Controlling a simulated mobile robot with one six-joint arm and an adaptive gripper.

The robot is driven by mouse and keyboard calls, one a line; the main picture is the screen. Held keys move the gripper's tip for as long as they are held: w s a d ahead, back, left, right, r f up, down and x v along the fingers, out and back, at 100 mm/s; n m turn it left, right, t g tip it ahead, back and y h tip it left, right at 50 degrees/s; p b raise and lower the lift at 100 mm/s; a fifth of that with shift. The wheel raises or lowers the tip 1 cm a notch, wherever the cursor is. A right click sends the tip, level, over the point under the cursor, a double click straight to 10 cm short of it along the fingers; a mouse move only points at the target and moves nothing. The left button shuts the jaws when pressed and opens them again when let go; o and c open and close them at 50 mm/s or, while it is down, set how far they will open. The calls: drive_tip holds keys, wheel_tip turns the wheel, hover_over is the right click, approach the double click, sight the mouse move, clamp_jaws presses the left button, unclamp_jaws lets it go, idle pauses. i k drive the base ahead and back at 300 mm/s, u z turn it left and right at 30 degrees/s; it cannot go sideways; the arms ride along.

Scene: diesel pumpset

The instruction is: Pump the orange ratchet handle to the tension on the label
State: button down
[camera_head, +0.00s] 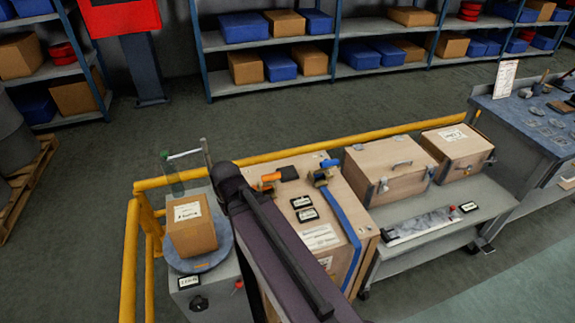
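An orange handle (271,177) with a black block (289,173) beside it sits on top of a wooden crate (366,236), near its far left side. A blue strap (345,220) runs from the fitting toward the crate's near edge. White labels (320,237) lie on the crate top; their writing is too small to read. My dark arm crosses in front of the crate's left part. I cannot make out my gripper or its fingers.
A carton (192,228) stands on a round plate (223,241) at left. A yellow rail (298,151) runs behind and left of the crate. Two wooden boxes (388,166) (456,149) stand on the bench to the right. Floor is open behind the rail.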

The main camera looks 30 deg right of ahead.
sight(268, 178)
drive_tip(key=z, duration=0.55)
drive_tip(key=k, duration=1.3)
drive_tip(key=z, duration=0.35)
drive_tip(key=i, duration=1)
drive_tip(key=z, duration=0.05)
